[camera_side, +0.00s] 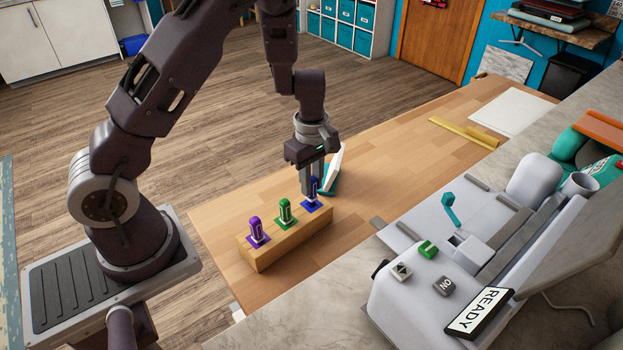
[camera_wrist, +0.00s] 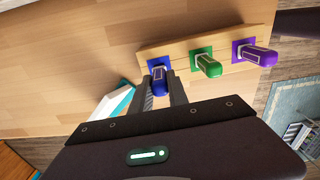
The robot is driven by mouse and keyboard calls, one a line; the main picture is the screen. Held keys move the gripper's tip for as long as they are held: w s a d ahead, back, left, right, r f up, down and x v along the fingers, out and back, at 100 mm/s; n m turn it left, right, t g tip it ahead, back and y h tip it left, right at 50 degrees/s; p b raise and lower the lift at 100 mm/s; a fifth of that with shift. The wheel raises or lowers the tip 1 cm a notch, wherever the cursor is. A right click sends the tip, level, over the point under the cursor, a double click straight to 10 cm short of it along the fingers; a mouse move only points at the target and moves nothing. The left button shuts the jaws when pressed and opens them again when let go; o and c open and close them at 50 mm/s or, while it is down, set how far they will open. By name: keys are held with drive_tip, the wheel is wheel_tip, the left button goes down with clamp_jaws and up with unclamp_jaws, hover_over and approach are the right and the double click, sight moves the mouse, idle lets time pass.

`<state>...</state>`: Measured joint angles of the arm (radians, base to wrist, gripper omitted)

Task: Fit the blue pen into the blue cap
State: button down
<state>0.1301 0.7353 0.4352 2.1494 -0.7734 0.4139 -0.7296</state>
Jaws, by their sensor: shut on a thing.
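The blue pen (camera_side: 313,189) is upright at the right end of a wooden block, over a blue square (camera_side: 309,207). My gripper (camera_side: 309,190) points down from above, with its fingers shut on the blue pen. In the wrist view the blue pen (camera_wrist: 160,82) is between the two fingers (camera_wrist: 162,92), with the blue square (camera_wrist: 157,66) below it. I cannot make out a blue cap as a separate piece, nor whether the pen's lower end touches the block.
The wooden block (camera_side: 290,242) also bears an upright green piece (camera_side: 285,210) and a purple piece (camera_side: 256,228), in a row beside the blue one. A white and teal object (camera_side: 333,170) is close behind my gripper. A grey machine (camera_side: 400,300) stands at right. The table beyond is mostly clear.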

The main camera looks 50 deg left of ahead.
drive_tip(key=shift+f, duration=0.3)
idle(0.4)
drive_tip(key=shift+f, duration=0.5)
drive_tip(key=shift+s+f, duration=0.1)
drive_tip(key=shift+f, duration=0.25)
idle(0.8)
drive_tip(key=c, duration=0.7)
unclamp_jaws()
drive_tip(key=shift+r, duration=0.1)
drive_tip(key=shift+r, duration=3.45)
